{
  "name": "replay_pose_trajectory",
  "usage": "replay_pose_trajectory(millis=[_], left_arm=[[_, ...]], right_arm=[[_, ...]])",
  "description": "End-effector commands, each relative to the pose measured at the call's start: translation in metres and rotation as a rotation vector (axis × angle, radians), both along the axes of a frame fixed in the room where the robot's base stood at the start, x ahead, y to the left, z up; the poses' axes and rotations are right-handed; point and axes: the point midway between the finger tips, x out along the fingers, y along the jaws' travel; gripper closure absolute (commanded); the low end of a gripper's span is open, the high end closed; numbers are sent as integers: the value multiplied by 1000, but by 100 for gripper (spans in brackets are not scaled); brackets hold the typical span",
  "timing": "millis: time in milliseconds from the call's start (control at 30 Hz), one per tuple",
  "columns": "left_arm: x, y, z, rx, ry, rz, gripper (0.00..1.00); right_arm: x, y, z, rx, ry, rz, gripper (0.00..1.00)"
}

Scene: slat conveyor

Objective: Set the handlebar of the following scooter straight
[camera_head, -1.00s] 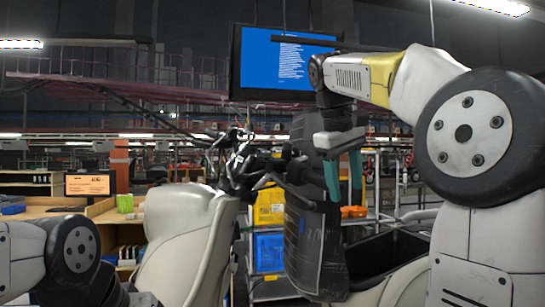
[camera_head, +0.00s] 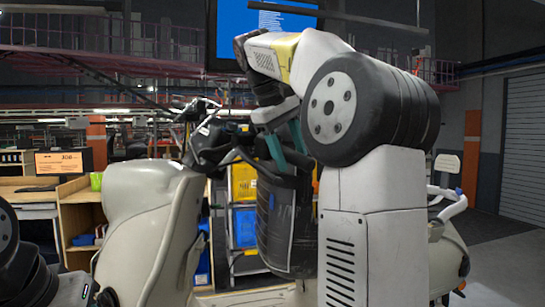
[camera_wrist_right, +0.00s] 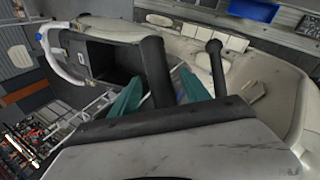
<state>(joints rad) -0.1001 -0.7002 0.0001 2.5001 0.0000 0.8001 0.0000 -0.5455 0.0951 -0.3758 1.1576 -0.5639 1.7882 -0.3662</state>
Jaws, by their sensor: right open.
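The cream scooter (camera_head: 150,220) stands in front of me, its front shield at left in the head view. Its dark handlebar (camera_head: 213,140) is above the shield, partly hidden by my right arm. My right gripper (camera_head: 291,152) has teal fingers spread and pointing down beside the handlebar's right part. In the wrist view, a black grip-like bar (camera_wrist_right: 156,72) shows between the open fingers, which do not close on it. A second, thinner black bar (camera_wrist_right: 217,68) stands to its right. Whether the fingers touch the bar cannot be told. My left gripper is out of view.
A dark seat or bag-like part (camera_head: 283,230) hangs below my right gripper. Shelves with yellow (camera_head: 243,182) and blue (camera_head: 244,226) bins stand behind. A desk with a monitor (camera_head: 63,161) is at left. Open floor (camera_head: 500,255) lies at right.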

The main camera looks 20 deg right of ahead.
Motion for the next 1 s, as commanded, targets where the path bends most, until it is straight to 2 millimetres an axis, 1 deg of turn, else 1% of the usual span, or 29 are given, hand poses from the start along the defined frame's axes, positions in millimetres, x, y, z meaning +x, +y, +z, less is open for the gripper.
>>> replay_pose_trajectory(millis=[133,400,467,600,700,733,767,800,900,1000], left_arm=[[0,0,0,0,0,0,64],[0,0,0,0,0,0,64],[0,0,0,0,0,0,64],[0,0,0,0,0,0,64],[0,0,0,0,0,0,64],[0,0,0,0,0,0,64],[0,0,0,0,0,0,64],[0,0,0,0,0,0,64],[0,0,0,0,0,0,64],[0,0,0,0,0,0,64]], right_arm=[[1,-3,-8,1,0,1,45],[2,-4,-10,2,-1,1,45],[2,-4,-10,2,-1,1,55],[2,-4,-10,1,0,0,83],[2,-4,-10,1,0,0,100],[2,-4,-10,1,0,0,100],[2,-4,-10,1,0,0,73],[2,-4,-10,1,0,0,81],[2,-4,-10,1,0,0,100],[1,-4,-10,1,0,0,100]])
